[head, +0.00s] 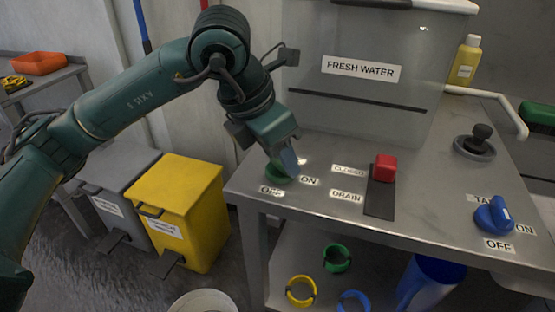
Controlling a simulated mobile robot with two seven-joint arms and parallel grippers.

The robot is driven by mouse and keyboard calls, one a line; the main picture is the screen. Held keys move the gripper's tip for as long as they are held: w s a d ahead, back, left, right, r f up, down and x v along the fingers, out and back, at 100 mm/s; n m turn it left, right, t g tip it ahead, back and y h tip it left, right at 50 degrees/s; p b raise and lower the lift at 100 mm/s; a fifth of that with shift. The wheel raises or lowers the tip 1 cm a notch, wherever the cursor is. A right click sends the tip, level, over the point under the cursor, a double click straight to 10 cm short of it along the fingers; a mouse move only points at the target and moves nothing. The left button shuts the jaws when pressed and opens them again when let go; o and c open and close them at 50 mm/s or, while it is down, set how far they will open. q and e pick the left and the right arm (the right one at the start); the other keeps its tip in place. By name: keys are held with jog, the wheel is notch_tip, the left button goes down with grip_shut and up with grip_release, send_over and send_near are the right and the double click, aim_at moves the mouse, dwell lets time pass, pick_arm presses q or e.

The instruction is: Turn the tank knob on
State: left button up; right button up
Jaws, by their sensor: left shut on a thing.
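A blue knob (492,217) sits at the right of the steel counter, beside a partly covered label starting "TA". An ON label is to its right and an OFF label below it. A green knob (275,176) sits at the counter's front left corner, also with ON and OFF labels. My left gripper (287,163) reaches down over the green knob and is shut on it; the fingers hide part of that knob. The left gripper is far from the blue knob. My right gripper is not in view.
A red block-shaped handle (383,168) stands by CLOSED and DRAIN labels. A black knob (481,139) and a yellow bottle (464,62) are at the right. A clear tank (370,90) marked FRESH WATER stands behind. Yellow (190,205) and grey bins stand left of the counter.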

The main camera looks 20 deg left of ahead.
pick_arm(q)
jog(key=n+y+b, duration=0.1)
jog(key=n, duration=0.1)
jog(key=shift+d+f+n+t, duration=0.1)
jog(key=shift+n+t, duration=0.2)
jog(key=shift+n, duration=0.1)
jog(key=n+y+b, duration=0.1)
jog(key=n, duration=0.2)
jog(key=shift+b, duration=0.4)
jog(key=shift+s+n+y+b, duration=0.1)
jog(key=shift+n+y+b, duration=0.2)
jog(key=shift+n, duration=0.4)
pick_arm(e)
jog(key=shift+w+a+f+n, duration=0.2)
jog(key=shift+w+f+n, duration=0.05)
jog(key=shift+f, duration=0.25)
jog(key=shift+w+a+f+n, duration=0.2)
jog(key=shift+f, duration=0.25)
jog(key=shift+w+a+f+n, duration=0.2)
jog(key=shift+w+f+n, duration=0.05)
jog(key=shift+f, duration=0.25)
pick_arm(q)
jog(key=o, duration=1)
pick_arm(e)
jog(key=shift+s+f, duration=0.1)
